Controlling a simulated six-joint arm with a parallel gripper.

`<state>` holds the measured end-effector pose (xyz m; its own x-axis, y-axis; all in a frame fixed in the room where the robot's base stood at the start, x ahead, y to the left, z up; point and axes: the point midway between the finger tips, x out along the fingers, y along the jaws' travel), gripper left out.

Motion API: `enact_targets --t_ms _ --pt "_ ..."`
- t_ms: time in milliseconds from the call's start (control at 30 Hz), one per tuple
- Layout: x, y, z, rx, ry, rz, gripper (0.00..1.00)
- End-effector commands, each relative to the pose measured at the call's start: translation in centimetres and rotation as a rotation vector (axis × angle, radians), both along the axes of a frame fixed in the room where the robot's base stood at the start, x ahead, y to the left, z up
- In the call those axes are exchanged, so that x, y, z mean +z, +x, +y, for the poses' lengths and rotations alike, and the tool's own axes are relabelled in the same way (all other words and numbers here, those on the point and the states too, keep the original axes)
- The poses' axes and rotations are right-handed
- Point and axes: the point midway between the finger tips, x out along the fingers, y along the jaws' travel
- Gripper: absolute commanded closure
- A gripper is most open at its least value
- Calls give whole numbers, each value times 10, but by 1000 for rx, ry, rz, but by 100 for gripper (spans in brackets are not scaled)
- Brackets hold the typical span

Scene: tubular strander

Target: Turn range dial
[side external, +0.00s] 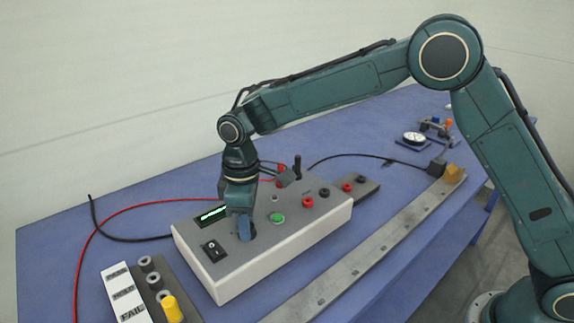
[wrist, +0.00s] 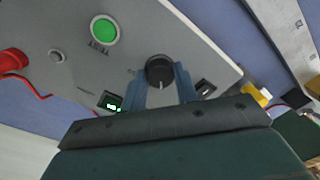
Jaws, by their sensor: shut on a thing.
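The range dial is a round black knob (wrist: 159,71) on the grey top panel of the white instrument box (side external: 290,255). In the wrist view it sits between the two blue fingers of my gripper (wrist: 160,84), which is shut on it. In the side view my gripper (side external: 244,232) points straight down at the panel, and the dial is mostly hidden behind the fingers. The marks around the dial are too small to read. A lit green display (side external: 211,214) lies beside the gripper; it also shows in the wrist view (wrist: 112,104).
A green button (side external: 277,217) and a black rocker switch (side external: 213,250) flank the dial. Red and black terminals and plugged leads stand at the box's far end. A yellow cylinder (side external: 172,308) stands at front left. A long metal rail (side external: 365,245) runs along the right.

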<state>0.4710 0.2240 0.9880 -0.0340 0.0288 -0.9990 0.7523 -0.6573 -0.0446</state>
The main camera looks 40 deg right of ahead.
Motion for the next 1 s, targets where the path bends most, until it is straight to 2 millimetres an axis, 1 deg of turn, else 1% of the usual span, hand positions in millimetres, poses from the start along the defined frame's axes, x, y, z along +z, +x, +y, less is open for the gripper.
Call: enact_targets --t_ms 100,300,767,800,867,900,1000 --pt "1 0 1 66 2 -3 93" --pt "1 1 1 131 2 -3 93" --pt "1 1 1 149 2 -3 93" --pt "1 1 1 148 2 -3 62" --pt "1 1 1 148 2 -3 50" --pt "1 0 1 147 1 -2 48" --pt "1 0 1 146 1 -2 48"
